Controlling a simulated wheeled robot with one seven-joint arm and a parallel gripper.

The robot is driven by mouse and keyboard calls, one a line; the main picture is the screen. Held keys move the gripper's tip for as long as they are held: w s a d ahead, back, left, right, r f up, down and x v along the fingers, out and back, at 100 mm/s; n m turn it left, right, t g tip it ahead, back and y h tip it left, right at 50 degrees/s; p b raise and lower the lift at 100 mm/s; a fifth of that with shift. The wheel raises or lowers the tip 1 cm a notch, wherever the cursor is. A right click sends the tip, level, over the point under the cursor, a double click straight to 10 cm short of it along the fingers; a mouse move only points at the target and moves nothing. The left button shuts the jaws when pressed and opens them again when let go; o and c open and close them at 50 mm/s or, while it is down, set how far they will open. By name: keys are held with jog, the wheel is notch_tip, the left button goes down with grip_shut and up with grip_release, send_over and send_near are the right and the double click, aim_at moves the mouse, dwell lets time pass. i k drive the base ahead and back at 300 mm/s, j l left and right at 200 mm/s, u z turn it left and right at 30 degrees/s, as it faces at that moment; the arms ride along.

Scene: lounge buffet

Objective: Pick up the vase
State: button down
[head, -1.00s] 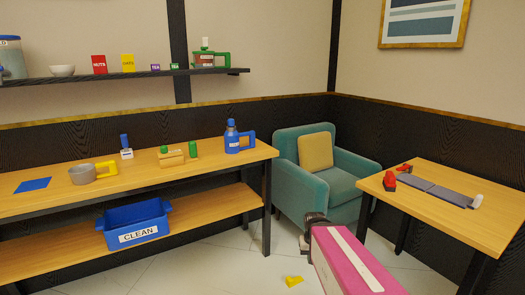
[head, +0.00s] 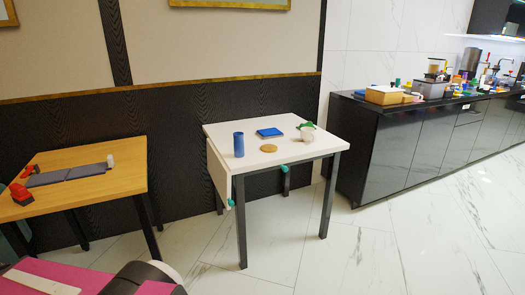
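A blue upright cylinder (head: 239,144) stands on the left part of a small white table (head: 285,158). It may be the vase, but I cannot tell for sure at this size. A pale rounded vessel (head: 307,133) with a green piece on or behind it stands at the table's right side. Part of my pink arm shows at the bottom left of the head view. My gripper's fingers do not show.
A blue flat item (head: 270,132) and a round tan disc (head: 269,148) lie on the white table. A wooden table (head: 80,183) stands at left, with a red item (head: 20,193) on it. A dark counter (head: 400,150) with several items runs along the right. Open tiled floor lies in front.

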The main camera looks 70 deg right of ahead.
aim_at(238, 136)
jog(key=z, duration=2.7)
jog(key=k+l, duration=0.1)
jog(key=i+j, duration=0.1)
